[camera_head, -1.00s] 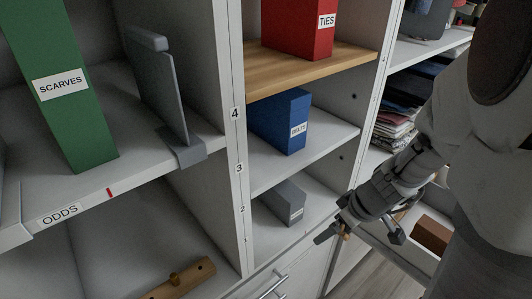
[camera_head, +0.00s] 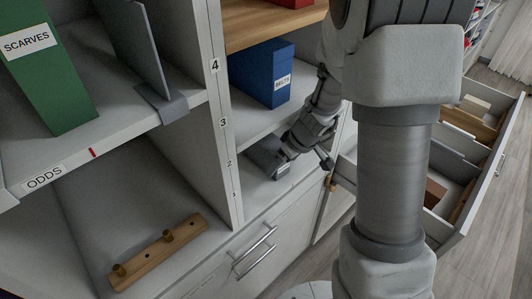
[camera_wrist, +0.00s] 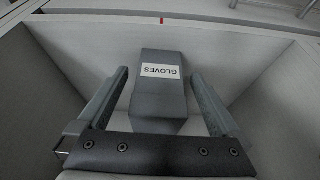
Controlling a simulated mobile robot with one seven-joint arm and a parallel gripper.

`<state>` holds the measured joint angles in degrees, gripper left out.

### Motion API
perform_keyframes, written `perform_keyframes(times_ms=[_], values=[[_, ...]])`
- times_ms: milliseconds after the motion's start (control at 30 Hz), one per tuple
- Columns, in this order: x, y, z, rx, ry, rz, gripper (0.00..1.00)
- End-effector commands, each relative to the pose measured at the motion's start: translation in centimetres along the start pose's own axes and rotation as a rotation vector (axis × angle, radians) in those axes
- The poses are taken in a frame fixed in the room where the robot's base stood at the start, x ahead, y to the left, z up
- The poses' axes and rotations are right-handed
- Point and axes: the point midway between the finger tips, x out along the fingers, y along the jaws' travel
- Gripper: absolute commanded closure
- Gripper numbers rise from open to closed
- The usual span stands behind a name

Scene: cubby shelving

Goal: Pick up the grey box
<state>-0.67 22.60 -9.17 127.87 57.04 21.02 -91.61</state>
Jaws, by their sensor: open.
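The grey box (camera_head: 264,158) stands in the lowest cubby of the middle column, partly hidden by my gripper (camera_head: 292,155) in the head view. In the wrist view the grey box (camera_wrist: 158,95) carries a white GLOVES label, which appears upside down. My gripper (camera_wrist: 160,76) is open there, with one finger on each side of the box. A gap shows between each finger and the box, so the box is not held.
A blue BELTS box (camera_head: 262,73) stands on the shelf above. Cubby walls close in on both sides of my gripper. A green SCARVES box (camera_head: 45,65), a grey bookend (camera_head: 162,105) and a wooden peg rail (camera_head: 158,252) are left. An open drawer (camera_head: 455,235) juts out right.

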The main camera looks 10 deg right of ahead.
Motion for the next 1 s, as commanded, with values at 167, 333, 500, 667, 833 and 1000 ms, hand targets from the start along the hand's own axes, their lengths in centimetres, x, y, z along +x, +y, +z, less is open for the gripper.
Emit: perform_keyframes(times_ms=[167,333,500,667,833,1000], values=[[0.38,0.00,0.00,-0.002,0.000,0.000,0.00],[0.34,0.00,0.00,-0.001,0.000,0.000,0.13],[0.33,0.00,0.01,-0.001,0.000,0.000,0.43],[0.33,0.00,0.02,-0.001,0.000,0.000,0.72],[0.30,0.02,-0.02,-0.001,0.001,0.000,0.98],[0.29,0.02,-0.03,-0.001,0.001,0.000,0.98]])
